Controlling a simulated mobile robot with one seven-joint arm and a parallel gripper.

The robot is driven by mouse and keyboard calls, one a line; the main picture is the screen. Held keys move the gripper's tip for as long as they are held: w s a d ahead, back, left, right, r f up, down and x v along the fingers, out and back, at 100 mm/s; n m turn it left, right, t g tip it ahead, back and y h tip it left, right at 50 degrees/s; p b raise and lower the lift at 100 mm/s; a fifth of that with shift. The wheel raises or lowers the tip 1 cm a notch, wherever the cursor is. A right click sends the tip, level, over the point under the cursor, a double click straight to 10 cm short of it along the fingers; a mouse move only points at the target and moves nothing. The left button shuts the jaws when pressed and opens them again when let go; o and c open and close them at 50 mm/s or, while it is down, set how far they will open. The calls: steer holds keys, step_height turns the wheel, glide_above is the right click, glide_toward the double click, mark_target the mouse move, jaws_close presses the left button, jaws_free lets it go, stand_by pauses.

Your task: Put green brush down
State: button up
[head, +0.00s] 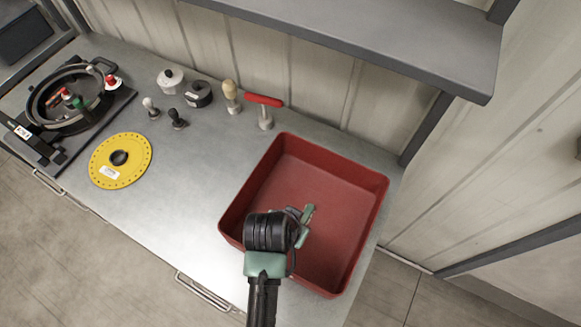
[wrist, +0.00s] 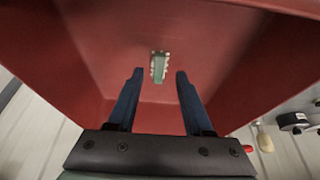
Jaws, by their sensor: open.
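The green brush (wrist: 159,66), a small green block with pale bristle tufts along its sides, lies in the red tray (wrist: 225,75) in the wrist view. In the head view the green brush (head: 309,212) shows just past my gripper (head: 300,224), partly hidden by it. My gripper is over the near left part of the red tray (head: 345,178). In the wrist view the two dark fingers of my gripper (wrist: 159,73) are apart, with the brush seen between and just beyond their tips. No contact with the brush is visible.
A yellow disc (head: 133,172) lies on the metal bench (head: 185,210) at left, near a black round device (head: 70,100). Several small knobs and a red T-handle (head: 264,101) stand along the back. A grey shelf (head: 400,40) overhangs the back.

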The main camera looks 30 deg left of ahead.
steer(key=v, duration=0.6)
steer(key=shift+s, duration=0.15)
stand_by(0.4)
